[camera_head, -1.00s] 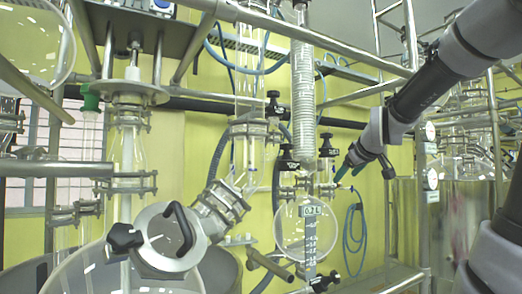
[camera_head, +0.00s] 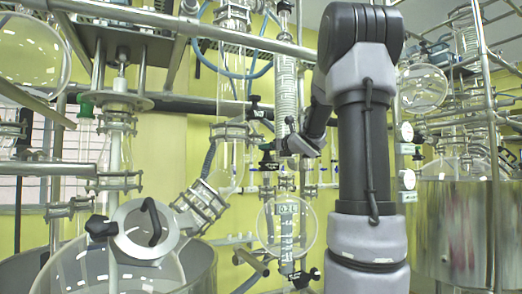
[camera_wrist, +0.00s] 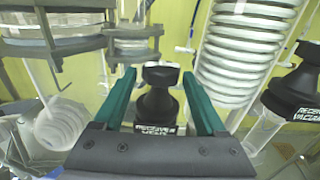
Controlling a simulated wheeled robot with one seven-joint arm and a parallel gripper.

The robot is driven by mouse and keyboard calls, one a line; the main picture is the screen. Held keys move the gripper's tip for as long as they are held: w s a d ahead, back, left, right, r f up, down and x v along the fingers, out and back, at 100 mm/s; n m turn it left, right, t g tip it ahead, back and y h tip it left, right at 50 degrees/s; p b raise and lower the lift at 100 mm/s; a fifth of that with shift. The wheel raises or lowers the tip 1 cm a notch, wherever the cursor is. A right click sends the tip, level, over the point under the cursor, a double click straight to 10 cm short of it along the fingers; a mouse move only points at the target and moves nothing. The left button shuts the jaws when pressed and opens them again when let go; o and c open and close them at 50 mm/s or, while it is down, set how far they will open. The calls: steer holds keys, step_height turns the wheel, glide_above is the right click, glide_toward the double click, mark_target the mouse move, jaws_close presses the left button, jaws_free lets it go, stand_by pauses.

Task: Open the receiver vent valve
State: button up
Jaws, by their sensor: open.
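The receiver vent valve (camera_wrist: 158,100) is a black knob with a flared top and a white label, in the middle of the wrist view. My gripper (camera_wrist: 160,76) is open, with one green finger on each side of the knob. A gap shows between each finger and the knob, so I see no contact. The knob's lower part is hidden behind the gripper body. In the head view my gripper (camera_head: 268,148) is in front of the glass column, left of my upright arm. At this size I cannot tell the vent knob there from the nearby black fittings.
A similar black receiver vacuum valve (camera_wrist: 296,92) is at the right of the wrist view. A coiled glass condenser (camera_wrist: 245,50) stands between the valves. A metal clamp (camera_wrist: 60,45) is at upper left. The round receiver flask (camera_head: 300,232) hangs below my gripper in the head view.

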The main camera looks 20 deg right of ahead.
steer(key=w, duration=0.6)
steer(key=shift+w+a, duration=0.15)
steer(key=shift+c, duration=0.2)
steer(key=c, duration=1)
steer(key=shift+n+y, duration=0.3)
steer(key=shift+y, duration=0.2)
steer(key=n+y, duration=0.1)
steer(key=y, duration=0.1)
steer(key=shift+a+n+g+y, duration=0.1)
steer(key=shift+n+g+y, duration=0.2)
steer(key=shift+n+y, duration=0.1)
steer(key=shift+s+a+n+g+y, duration=0.15)
steer(key=shift+n+g+y, duration=0.3)
steer(key=shift+n+y, duration=0.35)
steer(key=shift+s+a+n+g+y, duration=0.15)
steer(key=shift+n+g+y, duration=0.3)
steer(key=shift+y, duration=0.55)
steer(key=shift+a+n+g+y, duration=0.2)
steer(key=shift+n+g+y, duration=0.2)
steer(key=shift+n+y, duration=0.4)
